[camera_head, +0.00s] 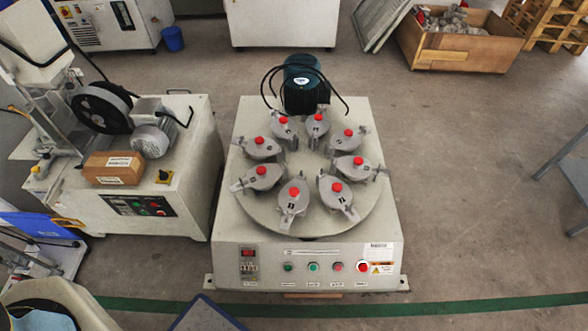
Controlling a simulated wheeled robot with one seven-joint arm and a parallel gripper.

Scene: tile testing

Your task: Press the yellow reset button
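A pale test machine (232,215) stands in the middle, with several grey red-capped clamps on its round turntable (310,231). Its front panel (300,254) has a row of small controls: a green button (288,267), a greenish button (313,267), a red button (337,267) and a larger red button (362,267) at the right. No plainly yellow button shows on this panel. My gripper is not in view.
The left machine (185,202) carries a motor, a black wheel and a cardboard box (113,168). A wooden crate (462,53) is at the back right. A grey table edge (572,165) shows at right. The floor (470,200) right of the turntable machine is clear.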

